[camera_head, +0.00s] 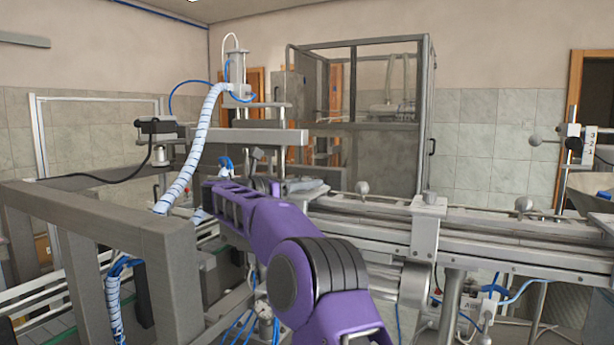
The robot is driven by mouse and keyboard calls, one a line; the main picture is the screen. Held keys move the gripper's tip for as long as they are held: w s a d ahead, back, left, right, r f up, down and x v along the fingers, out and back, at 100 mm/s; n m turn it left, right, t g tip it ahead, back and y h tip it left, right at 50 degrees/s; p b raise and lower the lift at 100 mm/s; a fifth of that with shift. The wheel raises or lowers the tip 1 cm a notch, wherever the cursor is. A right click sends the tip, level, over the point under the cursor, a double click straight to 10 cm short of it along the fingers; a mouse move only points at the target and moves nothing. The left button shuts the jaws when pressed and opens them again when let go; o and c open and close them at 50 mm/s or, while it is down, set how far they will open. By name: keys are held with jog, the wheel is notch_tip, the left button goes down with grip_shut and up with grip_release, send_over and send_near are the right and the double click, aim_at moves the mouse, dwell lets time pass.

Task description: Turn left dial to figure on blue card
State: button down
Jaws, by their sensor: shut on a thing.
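My purple arm reaches from the bottom middle up to the machine frame in the head view. Its far slotted end is near the conveyor and the column with the white hose. My gripper's fingers cannot be made out there, and neither can anything held in them. No left dial can be told apart in this view; the area beyond the arm's end is partly covered by the arm. A small board with stacked dark figures (590,145) stands at the far right. No blue card can be clearly made out.
A conveyor rail (490,222) runs across the middle to the right, with several grey knobs. A grey frame (165,260) stands close on the left. A ribbed white hose (193,150) hangs left of centre. A tall glazed cabinet (385,150) stands behind.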

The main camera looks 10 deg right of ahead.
jog(key=shift+m+g+h+p, duration=0.45)
jog(key=shift+m+g, duration=0.25)
jog(key=shift+g, duration=0.3)
jog(key=c, duration=0.6)
grip_release()
jog(key=shift+d, duration=0.1)
jog(key=shift+o, duration=0.2)
jog(key=shift+r, duration=0.1)
